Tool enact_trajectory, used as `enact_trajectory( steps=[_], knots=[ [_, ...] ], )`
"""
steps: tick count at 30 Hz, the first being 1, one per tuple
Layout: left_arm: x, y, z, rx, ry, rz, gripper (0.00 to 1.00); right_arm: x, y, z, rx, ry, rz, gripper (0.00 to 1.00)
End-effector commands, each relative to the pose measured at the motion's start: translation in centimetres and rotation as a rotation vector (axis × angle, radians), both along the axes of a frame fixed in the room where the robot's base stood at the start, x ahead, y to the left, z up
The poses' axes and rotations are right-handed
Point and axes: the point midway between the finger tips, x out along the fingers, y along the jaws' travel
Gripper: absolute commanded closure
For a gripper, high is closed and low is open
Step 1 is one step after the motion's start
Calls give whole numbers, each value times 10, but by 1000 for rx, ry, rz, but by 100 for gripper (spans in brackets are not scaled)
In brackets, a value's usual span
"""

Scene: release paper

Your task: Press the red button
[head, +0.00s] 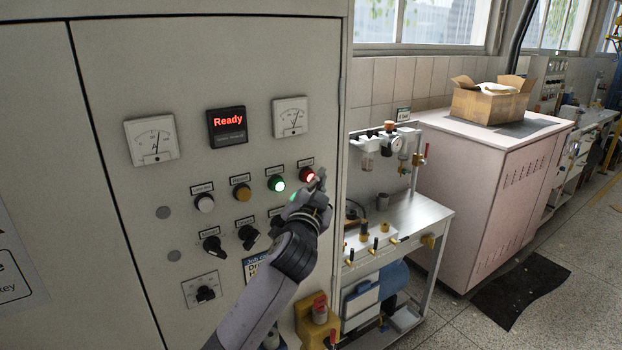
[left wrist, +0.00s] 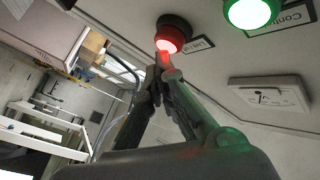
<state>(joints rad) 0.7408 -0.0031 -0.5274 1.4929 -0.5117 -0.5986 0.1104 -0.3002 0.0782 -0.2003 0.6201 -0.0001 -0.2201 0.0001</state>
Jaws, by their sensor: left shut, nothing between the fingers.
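The red button (head: 308,174) glows at the right end of the top row on the grey cabinet's front. In the left wrist view the red button (left wrist: 172,34) shows large, with a dark collar around it. My left gripper (head: 319,182) is shut and empty, right in front of the button, and covers part of its lower right side. In the left wrist view the closed fingertips (left wrist: 163,64) are at the button's near edge, lit red. I cannot tell whether they touch it. My right gripper is not in view.
A lit green button (head: 276,184) is just left of the red one. Yellow (head: 242,192) and white (head: 205,203) buttons are farther left, with black knobs below. A display (head: 227,126) reads "Ready". A metal workbench (head: 410,222) stands right of the cabinet.

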Motion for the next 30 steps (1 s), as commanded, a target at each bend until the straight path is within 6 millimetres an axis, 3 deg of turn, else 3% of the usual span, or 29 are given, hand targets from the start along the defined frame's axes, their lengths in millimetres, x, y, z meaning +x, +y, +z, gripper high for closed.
enact_trajectory(
  steps=[30],
  knots=[
    [7, 5, 1, 1, -2, 0, 100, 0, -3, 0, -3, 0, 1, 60]
  ],
)
